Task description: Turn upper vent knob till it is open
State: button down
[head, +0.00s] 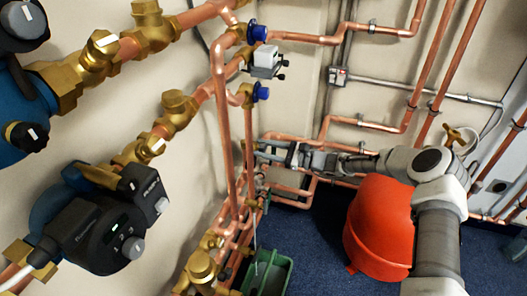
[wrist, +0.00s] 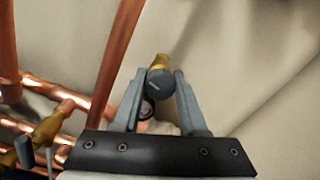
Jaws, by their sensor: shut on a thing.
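In the wrist view a dark grey round knob (wrist: 160,84) with a slot mark on its face sits on a brass fitting (wrist: 160,61). The two fingers of my gripper (wrist: 160,75) lie on its left and right sides and are shut on it. In the head view my gripper (head: 263,150) reaches in from the right to the pipework near the wall corner. The knob is too small and hidden to make out there. I cannot tell from the pictures whether the vent is open.
Copper pipes (head: 222,130) rise close left of my gripper. Blue knobs (head: 257,33) sit above it. A red tank (head: 378,228) stands below my arm, and a green bin (head: 284,275) is on the floor. Pumps (head: 100,235) and brass valves fill the left.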

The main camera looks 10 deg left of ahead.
jog(key=n+b, duration=0.1)
jog(key=n, duration=0.3)
jog(key=shift+f+n+b, duration=0.1)
jog(key=shift+n+b, duration=0.95)
jog(key=shift+n, duration=1.05)
jog(key=shift+c, duration=2.2)
grip_release()
jog(key=s+d+p, duration=0.2)
jog(key=d+p, duration=0.2)
jog(key=d, duration=1.3)
jog(key=shift+s+d, duration=0.15)
jog(key=shift+s, duration=0.1)
